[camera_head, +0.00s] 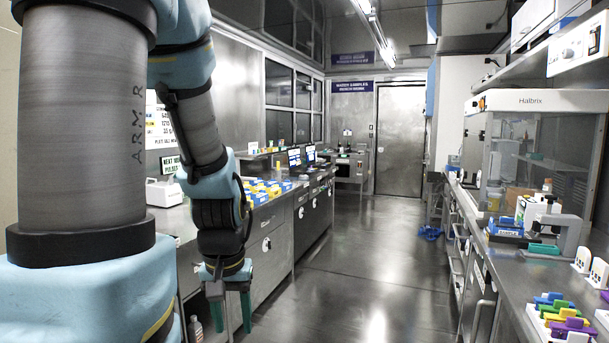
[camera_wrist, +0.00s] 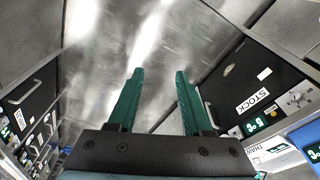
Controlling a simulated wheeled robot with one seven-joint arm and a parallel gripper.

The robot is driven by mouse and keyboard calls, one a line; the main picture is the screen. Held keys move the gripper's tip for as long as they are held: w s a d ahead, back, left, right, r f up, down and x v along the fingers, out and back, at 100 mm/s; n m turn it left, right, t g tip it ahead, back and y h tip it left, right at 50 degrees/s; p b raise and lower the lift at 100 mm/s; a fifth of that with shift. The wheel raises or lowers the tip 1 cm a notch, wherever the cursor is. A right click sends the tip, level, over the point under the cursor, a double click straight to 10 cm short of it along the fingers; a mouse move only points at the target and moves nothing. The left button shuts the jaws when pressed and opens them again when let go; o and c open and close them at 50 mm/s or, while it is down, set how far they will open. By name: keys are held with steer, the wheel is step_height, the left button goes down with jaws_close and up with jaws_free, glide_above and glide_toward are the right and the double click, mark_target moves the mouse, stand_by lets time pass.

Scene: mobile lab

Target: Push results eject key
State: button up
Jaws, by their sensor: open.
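My gripper (camera_head: 230,312) hangs pointing down at the front end of the left bench, over the floor. In the wrist view my gripper (camera_wrist: 160,76) has its two green fingers apart with nothing between them, only shiny floor beyond. I cannot pick out a results eject key in either view. Small screens (camera_head: 295,157) stand far along the left bench, too small to read. A white device (camera_head: 164,192) sits on the left bench, partly behind my arm.
Yellow and blue bins (camera_head: 268,188) lie on the left bench. The right bench carries a glass-fronted Halbrix cabinet (camera_head: 535,101), a microscope-like device (camera_head: 556,229) and colored racks (camera_head: 560,318). The aisle floor (camera_head: 345,275) is clear to a closed door (camera_head: 400,140).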

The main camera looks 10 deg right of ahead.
jaws_close()
stand_by(1.5)
